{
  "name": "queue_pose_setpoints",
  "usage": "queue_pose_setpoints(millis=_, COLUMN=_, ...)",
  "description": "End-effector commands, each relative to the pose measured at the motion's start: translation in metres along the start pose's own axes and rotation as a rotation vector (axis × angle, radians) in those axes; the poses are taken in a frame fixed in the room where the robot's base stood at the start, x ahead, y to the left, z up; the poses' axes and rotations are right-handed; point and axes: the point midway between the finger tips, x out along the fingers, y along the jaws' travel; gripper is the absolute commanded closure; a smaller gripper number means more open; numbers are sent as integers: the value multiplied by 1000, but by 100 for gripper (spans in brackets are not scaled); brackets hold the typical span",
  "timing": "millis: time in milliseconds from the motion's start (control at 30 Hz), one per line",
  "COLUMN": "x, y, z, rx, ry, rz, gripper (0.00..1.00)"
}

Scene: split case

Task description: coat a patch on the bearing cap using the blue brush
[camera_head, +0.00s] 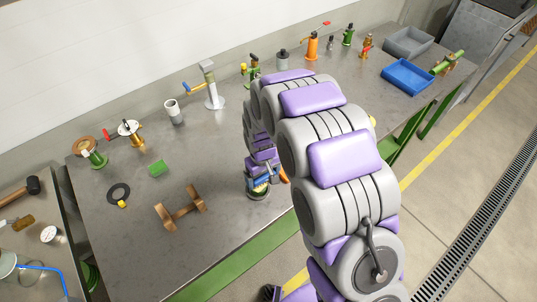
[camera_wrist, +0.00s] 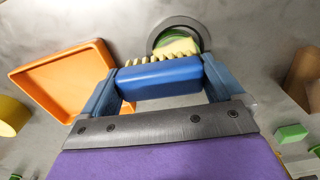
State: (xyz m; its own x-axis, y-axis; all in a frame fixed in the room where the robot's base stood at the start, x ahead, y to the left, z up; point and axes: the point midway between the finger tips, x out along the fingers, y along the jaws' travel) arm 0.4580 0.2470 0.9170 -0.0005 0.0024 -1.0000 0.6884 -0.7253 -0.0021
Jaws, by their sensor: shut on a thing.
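My gripper (camera_wrist: 158,88) is shut on the blue brush (camera_wrist: 160,78), whose blue block lies across between the fingers with pale yellow bristles along its far edge. In the head view my gripper (camera_head: 262,178) is low over the front middle of the bench, just above a round dark-rimmed green pot (camera_head: 258,195). The wrist view shows the pot's ring (camera_wrist: 158,33) just beyond the bristles, with green and pale yellow inside; I cannot tell whether the bristles touch it. A brown saddle-shaped casting (camera_head: 182,209), perhaps the bearing cap, lies left of my gripper.
An orange tray (camera_wrist: 62,72) is close on the left in the wrist view. Valves and fittings line the back. A blue tray (camera_head: 407,77) stands far right. Bare bench lies between casting and pot.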

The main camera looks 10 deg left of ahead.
Motion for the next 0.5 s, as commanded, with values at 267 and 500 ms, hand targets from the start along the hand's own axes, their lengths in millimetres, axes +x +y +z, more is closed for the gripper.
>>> queue_pose_setpoints(millis=267, x=-23, y=7, z=0, rx=2, ry=2, rz=1, gripper=30)
queue_pose_setpoints(millis=500, x=-43, y=10, z=3, rx=5, ry=-1, rz=-1, gripper=30)
